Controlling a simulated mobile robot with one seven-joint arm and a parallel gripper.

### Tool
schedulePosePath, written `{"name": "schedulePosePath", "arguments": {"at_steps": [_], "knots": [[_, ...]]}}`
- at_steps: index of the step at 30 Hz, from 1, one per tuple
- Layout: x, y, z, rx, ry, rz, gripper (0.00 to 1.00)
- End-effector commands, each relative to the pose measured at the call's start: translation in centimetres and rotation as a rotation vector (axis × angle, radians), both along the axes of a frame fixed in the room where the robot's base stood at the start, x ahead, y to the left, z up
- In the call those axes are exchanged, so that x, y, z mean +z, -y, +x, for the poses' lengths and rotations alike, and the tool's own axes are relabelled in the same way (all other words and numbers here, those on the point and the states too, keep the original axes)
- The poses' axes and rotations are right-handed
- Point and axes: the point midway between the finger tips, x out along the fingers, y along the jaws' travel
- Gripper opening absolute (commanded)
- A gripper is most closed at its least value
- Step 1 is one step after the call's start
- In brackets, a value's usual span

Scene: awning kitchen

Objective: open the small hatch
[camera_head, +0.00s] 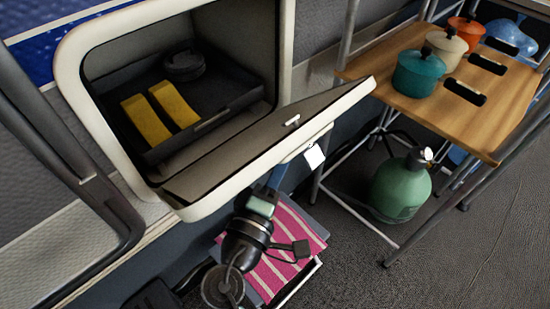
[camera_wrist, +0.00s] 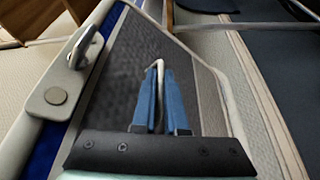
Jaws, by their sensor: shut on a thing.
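The small hatch door (camera_head: 265,140) is swung outward and down, tilted below the opening of a pale locker (camera_head: 68,90). A small white catch (camera_head: 292,121) sits on its inner face. My gripper (camera_head: 276,178) is under the door, on its outer side, and its tips are partly hidden by the door. In the wrist view, the two blue fingers (camera_wrist: 159,85) are close together on a thin pale metal handle (camera_wrist: 158,64). The rest of the handle is hidden between the fingers.
Inside the locker are a dark tray (camera_head: 225,100), two yellow blocks (camera_head: 160,110) and a dark round item (camera_head: 184,64). At right, a rack with a wooden shelf (camera_head: 515,95) carries pots (camera_head: 418,73); a green gas bottle (camera_head: 400,188) stands below. A pink striped cloth (camera_head: 290,250) lies beneath my arm.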

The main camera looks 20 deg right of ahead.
Motion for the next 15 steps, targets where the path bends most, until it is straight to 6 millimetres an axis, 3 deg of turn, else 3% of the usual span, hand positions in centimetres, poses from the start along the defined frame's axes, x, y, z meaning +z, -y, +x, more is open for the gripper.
{"name": "schedulePosePath", "arguments": {"at_steps": [1, 15], "knots": [[-1.9, 0.2, -0.5, -0.001, 0.026, 0.01, 0.0], [-8.1, 1.4, -3.4, 0.0, 0.281, 0.115, 0.0]]}}
